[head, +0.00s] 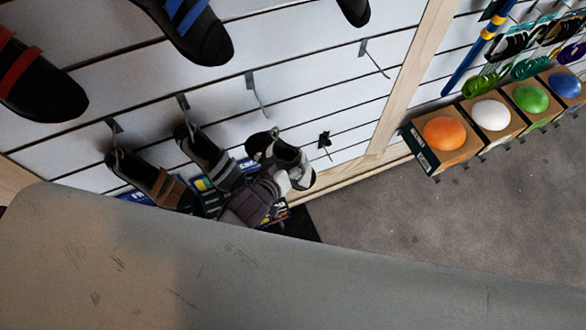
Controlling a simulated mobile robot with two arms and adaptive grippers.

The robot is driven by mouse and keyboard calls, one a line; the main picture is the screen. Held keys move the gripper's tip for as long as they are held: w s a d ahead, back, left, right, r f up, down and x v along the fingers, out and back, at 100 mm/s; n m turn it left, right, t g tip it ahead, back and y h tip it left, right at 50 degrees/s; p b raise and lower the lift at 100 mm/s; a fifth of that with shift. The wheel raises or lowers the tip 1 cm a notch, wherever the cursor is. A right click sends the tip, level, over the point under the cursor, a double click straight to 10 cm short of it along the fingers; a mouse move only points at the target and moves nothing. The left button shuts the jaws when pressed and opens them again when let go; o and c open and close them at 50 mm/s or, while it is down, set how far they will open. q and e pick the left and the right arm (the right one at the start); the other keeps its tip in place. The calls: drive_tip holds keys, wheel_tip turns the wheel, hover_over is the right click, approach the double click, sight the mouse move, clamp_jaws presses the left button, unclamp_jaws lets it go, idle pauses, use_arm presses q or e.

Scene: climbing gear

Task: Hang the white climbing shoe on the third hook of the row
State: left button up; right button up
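A black-and-white shoe (299,176), the palest shoe in view, is at the lower middle by the foot of the slatted wall, against a grey strapped shoe (250,201). I cannot tell exactly what supports it. In the row of hooks above, a brown-and-black shoe (157,184) hangs at the left hook (114,126) and a dark shoe with grey straps (213,161) at the second hook (183,103). The third hook (250,82) is bare, and so is a hook further right (365,50). Neither of my grippers is in view.
A large scratched grey surface (200,275) fills the bottom and hides what lies below. Larger dark shoes (205,38) hang higher up. A wooden post (410,85) divides the wall. Boxes with coloured balls (445,133) stand at the right, above bare grey floor (400,215).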

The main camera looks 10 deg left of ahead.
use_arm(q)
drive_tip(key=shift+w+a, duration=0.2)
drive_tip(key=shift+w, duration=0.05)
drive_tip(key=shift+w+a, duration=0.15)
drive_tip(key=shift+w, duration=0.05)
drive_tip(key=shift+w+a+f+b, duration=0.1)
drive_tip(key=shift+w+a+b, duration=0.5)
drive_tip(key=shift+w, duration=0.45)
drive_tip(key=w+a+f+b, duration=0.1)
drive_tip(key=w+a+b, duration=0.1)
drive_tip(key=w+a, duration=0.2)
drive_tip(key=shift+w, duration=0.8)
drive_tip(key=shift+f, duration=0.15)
